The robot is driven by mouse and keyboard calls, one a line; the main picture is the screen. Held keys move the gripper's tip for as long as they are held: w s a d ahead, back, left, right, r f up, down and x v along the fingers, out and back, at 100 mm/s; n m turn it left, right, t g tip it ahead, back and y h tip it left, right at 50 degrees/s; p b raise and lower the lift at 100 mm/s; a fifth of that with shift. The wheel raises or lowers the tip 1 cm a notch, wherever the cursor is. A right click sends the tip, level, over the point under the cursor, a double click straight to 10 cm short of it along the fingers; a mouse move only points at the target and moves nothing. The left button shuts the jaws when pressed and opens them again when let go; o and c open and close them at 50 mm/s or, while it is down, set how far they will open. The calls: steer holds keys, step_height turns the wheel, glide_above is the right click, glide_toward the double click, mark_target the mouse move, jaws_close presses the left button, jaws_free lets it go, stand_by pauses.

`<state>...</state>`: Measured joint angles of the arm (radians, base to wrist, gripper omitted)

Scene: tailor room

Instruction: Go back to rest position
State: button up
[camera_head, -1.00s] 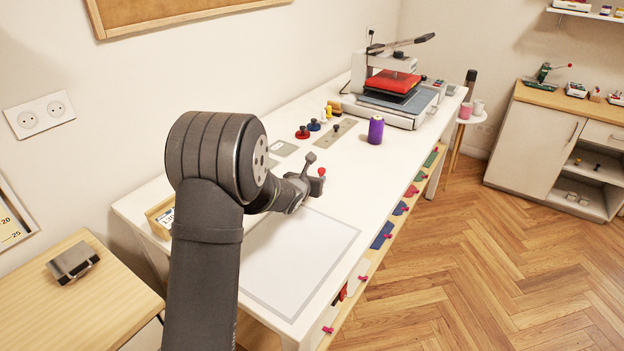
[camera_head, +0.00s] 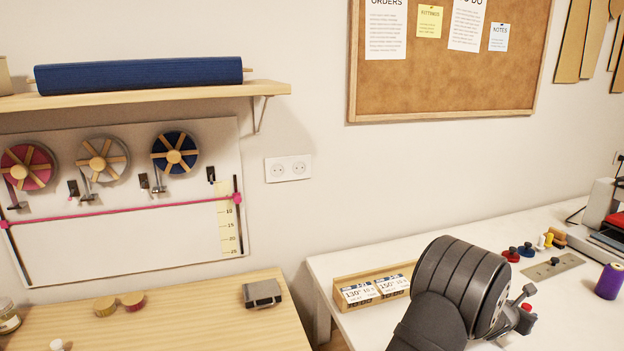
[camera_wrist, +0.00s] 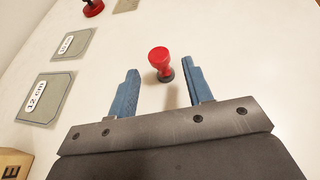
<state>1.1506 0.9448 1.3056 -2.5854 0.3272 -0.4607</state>
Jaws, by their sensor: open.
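My gripper (camera_head: 520,306) is at the lower right of the head view, over the white table (camera_head: 450,237), and my own arm partly hides it. In the wrist view my gripper (camera_wrist: 163,82) has its two blue fingers spread wide with nothing held. A small red knob on a dark foot (camera_wrist: 160,62) stands on the table between and just beyond the fingertips. It also shows as a red spot (camera_head: 526,307) beside the gripper in the head view.
A wooden box with number cards (camera_head: 350,279) sits left of my arm. Red and blue knobs (camera_head: 520,252), a purple spool (camera_head: 609,281) and a press (camera_head: 605,205) stand to the right. Flat labelled plates (camera_wrist: 47,98) lie left of the gripper. A wooden desk (camera_head: 190,305) is at left.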

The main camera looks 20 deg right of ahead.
mark_target(528, 308)
steer(key=x, duration=0.6)
steer(key=shift+d, duration=0.2)
steer(key=shift+w+d, duration=0.1)
steer(key=shift+d, duration=0.15)
steer(key=shift+a+r, duration=0.1)
steer(key=shift+r, duration=0.9)
